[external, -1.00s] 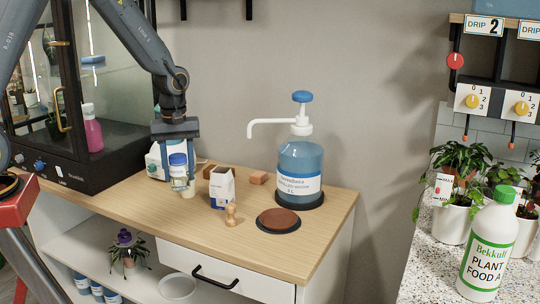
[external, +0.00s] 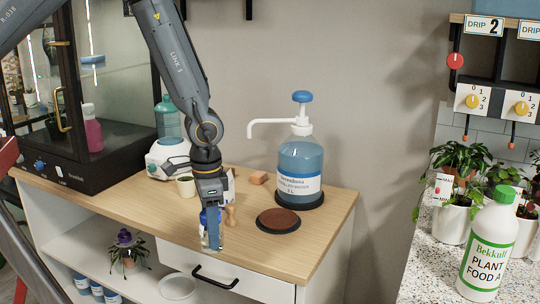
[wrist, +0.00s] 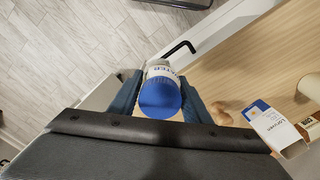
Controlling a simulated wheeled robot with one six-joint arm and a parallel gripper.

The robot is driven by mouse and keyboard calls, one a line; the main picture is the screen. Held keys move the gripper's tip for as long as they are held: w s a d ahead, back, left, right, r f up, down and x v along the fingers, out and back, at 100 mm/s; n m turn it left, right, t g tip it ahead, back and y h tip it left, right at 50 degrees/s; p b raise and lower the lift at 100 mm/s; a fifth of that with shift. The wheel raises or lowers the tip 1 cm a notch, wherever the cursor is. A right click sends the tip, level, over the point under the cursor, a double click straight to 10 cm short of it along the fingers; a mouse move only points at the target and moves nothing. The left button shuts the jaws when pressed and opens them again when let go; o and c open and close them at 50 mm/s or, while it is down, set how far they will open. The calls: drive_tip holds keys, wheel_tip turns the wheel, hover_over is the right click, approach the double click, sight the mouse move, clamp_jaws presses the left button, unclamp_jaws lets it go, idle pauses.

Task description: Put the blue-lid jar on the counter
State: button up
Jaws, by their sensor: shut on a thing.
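The blue-lid jar (external: 203,219), white-labelled, is in my gripper (external: 211,230) in the external view. It appears near the front edge of the wooden top (external: 290,245), partly hidden by the fingers. In the wrist view the round blue lid (wrist: 160,97) faces the camera between the two fingers of my gripper (wrist: 160,100), with the pale label beyond it. There the jar overlaps the cabinet's front edge; I cannot tell its height. A speckled counter (external: 425,270) lies at the far right, apart from my gripper.
A wooden figure (external: 230,215) and a carton (wrist: 273,125) stand close to my gripper. A blue pump bottle (external: 300,165) and a brown round mat (external: 278,219) are to the right. A plant food bottle (external: 488,245) and potted plants occupy the speckled counter.

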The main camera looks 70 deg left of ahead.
drive_tip(key=s+a+r+n+b, duration=0.2)
drive_tip(key=s+a+n+b, duration=0.4)
drive_tip(key=a+n, duration=0.25)
drive_tip(key=s+a+r+n+b, duration=0.2)
drive_tip(key=s+a+n+b, duration=0.5)
drive_tip(key=a+n, duration=0.15)
drive_tip(key=w+a+n+p, duration=0.1)
drive_tip(key=w+a+p, duration=0.3)
drive_tip(key=w+a, duration=1)
drive_tip(key=f, duration=0.2)
drive_tip(key=f+p, duration=0.1)
drive_tip(key=f, duration=0.1)
drive_tip(key=f+p, duration=0.1)
drive_tip(key=f, duration=0.2)
drive_tip(key=shift+s+d, duration=0.2)
drive_tip(key=shift+d, duration=0.05)
drive_tip(key=shift+w+a+f, duration=0.15)
drive_tip(key=shift+w+f, duration=0.05)
drive_tip(key=shift+f, duration=0.15)
drive_tip(key=o, duration=0.9)
